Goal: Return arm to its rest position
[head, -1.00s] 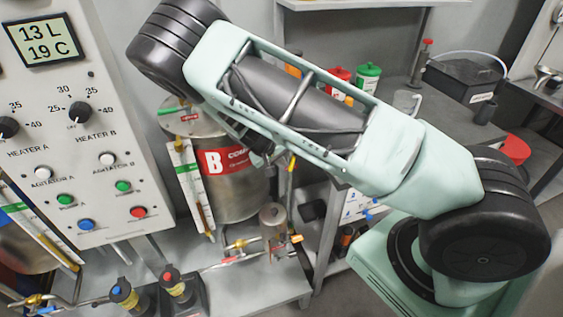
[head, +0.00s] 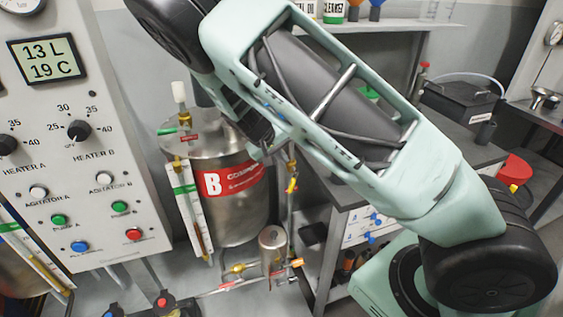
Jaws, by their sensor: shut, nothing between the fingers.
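My own pale green and black arm crosses the head view from the lower right to the upper left. Its elbow is at the top left, and a further link folds back down behind the upper arm, in front of tank B (head: 240,215). My gripper does not show in this view, so its fingers cannot be seen. No held object is visible.
A control panel (head: 75,165) with a display reading 13 L and 19 C, knobs and buttons stands at the left. Pipes and a small metal canister (head: 272,248) are by the tank. A grey bench (head: 455,150) carries a black box (head: 460,100). A red bin (head: 515,170) is at the right.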

